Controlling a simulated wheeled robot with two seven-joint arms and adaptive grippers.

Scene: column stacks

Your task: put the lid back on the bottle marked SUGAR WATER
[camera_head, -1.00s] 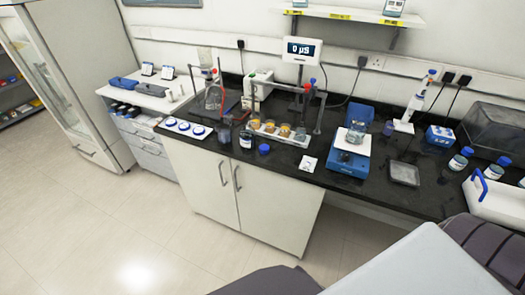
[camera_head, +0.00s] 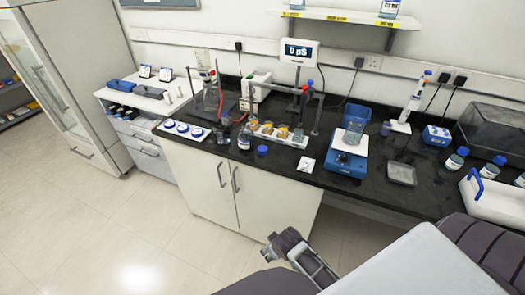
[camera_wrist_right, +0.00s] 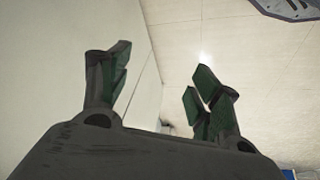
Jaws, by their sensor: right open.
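A small bottle with a white label (camera_head: 244,139) stands upright near the front edge of the black counter, left of centre in the head view. Its label is too small to read, so I cannot tell whether it says SUGAR WATER. A blue lid (camera_head: 262,150) lies on the counter just right of it, apart from it. My right gripper (camera_head: 279,244) is low in front of the white cabinet, well below and away from the bottle. In the right wrist view its fingers (camera_wrist_right: 160,68) are spread with nothing between them. My left gripper is not in view.
A rack of amber jars (camera_head: 269,133) stands behind the lid. A marked white card (camera_head: 306,164) and a blue instrument bearing a beaker (camera_head: 346,164) are to the right. A tray with round blue-rimmed items (camera_head: 186,130) is left. Other blue-capped bottles (camera_head: 456,160) stand far right.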

